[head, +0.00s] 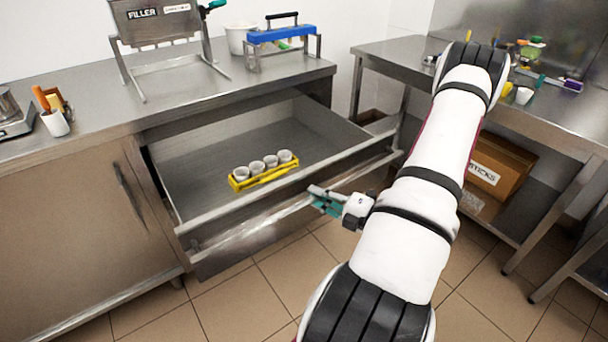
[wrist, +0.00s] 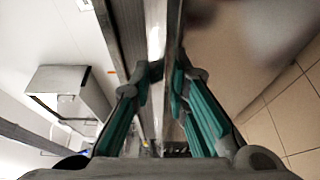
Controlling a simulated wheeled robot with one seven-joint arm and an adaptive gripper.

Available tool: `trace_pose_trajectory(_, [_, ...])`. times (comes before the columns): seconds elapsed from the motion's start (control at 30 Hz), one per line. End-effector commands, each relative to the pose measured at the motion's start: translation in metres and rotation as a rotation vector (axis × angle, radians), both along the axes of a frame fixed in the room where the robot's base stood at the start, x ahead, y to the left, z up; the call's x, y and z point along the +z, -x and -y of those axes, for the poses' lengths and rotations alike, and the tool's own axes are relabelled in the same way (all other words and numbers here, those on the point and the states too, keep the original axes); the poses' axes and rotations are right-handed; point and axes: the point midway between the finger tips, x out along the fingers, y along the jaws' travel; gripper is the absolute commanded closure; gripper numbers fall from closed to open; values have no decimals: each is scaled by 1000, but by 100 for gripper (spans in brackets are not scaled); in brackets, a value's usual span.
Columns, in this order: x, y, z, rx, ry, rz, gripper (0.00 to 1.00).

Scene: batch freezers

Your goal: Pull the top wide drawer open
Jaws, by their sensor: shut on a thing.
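The top wide drawer (head: 215,150) is pulled well out from under the steel counter, and its inside shows in the head view. A long bar handle (head: 262,222) runs along its front. My gripper (head: 327,203) is at the right part of this handle. In the wrist view my gripper (wrist: 165,85) has its teal fingers on both sides of the bar (wrist: 155,40), shut on it. The exact finger contact is partly hidden. A yellow rack (head: 262,177) with several small white cups stands inside the drawer near its front.
A steel counter (head: 90,100) carries a filler stand (head: 160,35) and a blue-topped device (head: 282,38). A cabinet door (head: 75,200) is left of the drawer. A second steel table (head: 400,55) stands right, a cardboard box (head: 500,165) beneath it. Tiled floor (head: 240,305) before the drawer is clear.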

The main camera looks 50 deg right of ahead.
Motion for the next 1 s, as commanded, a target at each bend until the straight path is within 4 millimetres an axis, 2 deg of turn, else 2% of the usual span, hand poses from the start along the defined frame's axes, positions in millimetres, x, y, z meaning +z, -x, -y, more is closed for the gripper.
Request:
trace_pose_trajectory(0.1, [1, 22, -5, -3, -3, -1, 100])
trace_pose_trajectory(0.3, [0, 43, -12, -1, -1, 0, 100])
trace_pose_trajectory(0.5, [0, 51, -14, 0, 1, 0, 100])
trace_pose_trajectory(0.87, [0, 52, -14, -1, 2, 0, 100])
trace_pose_trajectory(0.9, [0, 52, -14, -1, 2, -1, 76])
trace_pose_trajectory(0.97, [0, 52, -14, -1, 2, 0, 63])
trace_pose_trajectory(1.0, [0, 52, -14, 0, 2, 0, 63])
